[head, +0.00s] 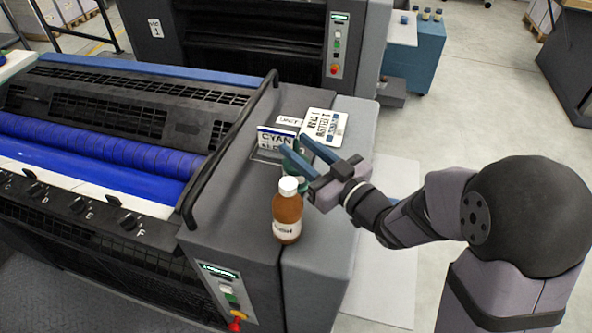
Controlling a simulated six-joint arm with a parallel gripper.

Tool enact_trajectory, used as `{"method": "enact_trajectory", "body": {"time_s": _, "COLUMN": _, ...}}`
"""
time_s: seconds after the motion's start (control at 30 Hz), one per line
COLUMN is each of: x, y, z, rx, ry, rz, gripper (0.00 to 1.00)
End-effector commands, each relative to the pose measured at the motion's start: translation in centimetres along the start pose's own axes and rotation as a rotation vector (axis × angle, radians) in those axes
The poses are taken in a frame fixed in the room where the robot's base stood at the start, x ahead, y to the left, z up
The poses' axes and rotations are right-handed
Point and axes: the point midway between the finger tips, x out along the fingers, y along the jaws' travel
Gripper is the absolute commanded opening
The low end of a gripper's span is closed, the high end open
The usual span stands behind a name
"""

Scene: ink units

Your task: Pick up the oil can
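My gripper (294,145) is over the right end of the grey press top. Its two blue-green fingers stand apart and point left and away, with nothing clearly between them. A dark green object (303,187), perhaps the oil can, shows in part just below the fingers and behind a brown bottle. The gripper and the bottle hide much of it, so its shape and any contact with the fingers cannot be told.
The brown bottle (287,217) with a white cap stands upright in front of the gripper. A CYAN sign (275,141) and a lettered card (324,127) are behind it. A black rail (228,150) runs to the left. The press edge drops to the floor on the right.

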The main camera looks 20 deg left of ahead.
Motion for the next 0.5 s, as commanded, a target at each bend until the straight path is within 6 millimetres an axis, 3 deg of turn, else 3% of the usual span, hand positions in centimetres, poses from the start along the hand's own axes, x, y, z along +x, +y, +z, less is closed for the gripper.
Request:
{"method": "enact_trajectory", "body": {"time_s": 0.23, "x": 0.7, "y": 0.0, "z": -0.1, "rx": -0.001, "ry": -0.001, "rz": -0.001, "gripper": 0.33}}
{"method": "enact_trajectory", "body": {"time_s": 0.5, "x": 3.4, "y": -0.2, "z": -0.2, "rx": 0.000, "ry": -0.003, "rz": -0.002, "gripper": 0.33}}
